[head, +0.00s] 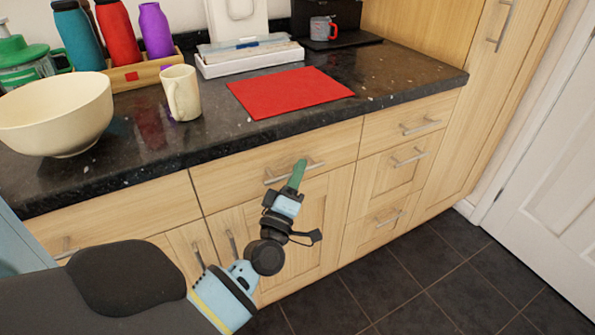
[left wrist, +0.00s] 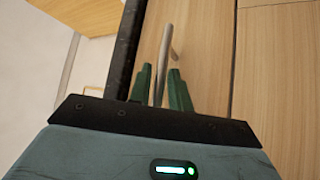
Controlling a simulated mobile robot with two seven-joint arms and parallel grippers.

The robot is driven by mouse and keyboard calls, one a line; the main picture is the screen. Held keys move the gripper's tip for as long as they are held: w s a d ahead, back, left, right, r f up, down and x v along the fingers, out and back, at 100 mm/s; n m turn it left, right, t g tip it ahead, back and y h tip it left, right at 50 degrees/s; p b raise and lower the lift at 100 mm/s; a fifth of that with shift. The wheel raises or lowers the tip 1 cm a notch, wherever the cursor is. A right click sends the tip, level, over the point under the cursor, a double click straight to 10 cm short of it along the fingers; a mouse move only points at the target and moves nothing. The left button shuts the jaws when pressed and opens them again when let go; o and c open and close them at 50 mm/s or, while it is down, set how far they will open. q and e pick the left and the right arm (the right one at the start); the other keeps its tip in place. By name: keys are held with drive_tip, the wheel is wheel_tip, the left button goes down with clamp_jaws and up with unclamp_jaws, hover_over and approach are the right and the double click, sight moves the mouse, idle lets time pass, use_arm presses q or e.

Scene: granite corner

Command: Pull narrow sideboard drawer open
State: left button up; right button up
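The wooden drawer front (head: 235,180) under the counter is shut, with a metal bar handle (head: 275,180). To its right is a narrower shut drawer (head: 385,130) with its own bar handle (head: 421,127). My left gripper (head: 298,170) is at the handle of the wider middle drawer. In the left wrist view the green fingers (left wrist: 161,88) stand on either side of the handle bar (left wrist: 166,50), with a small gap showing at each side. The fingers look open around the bar; contact is not visible. My right gripper is not in view.
The dark granite counter (head: 215,135) overhangs the drawers. On it are a bowl (head: 55,115), a mug (head: 182,93), a red mat (head: 290,92) and several bottles. More drawers and cupboard doors lie below. The tiled floor (head: 440,275) at right is clear.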

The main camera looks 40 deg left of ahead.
use_arm(q)
drive_tip(key=shift+w, duration=0.15)
drive_tip(key=shift+c, duration=0.3)
clamp_jaws()
drive_tip(key=shift+d, duration=0.1)
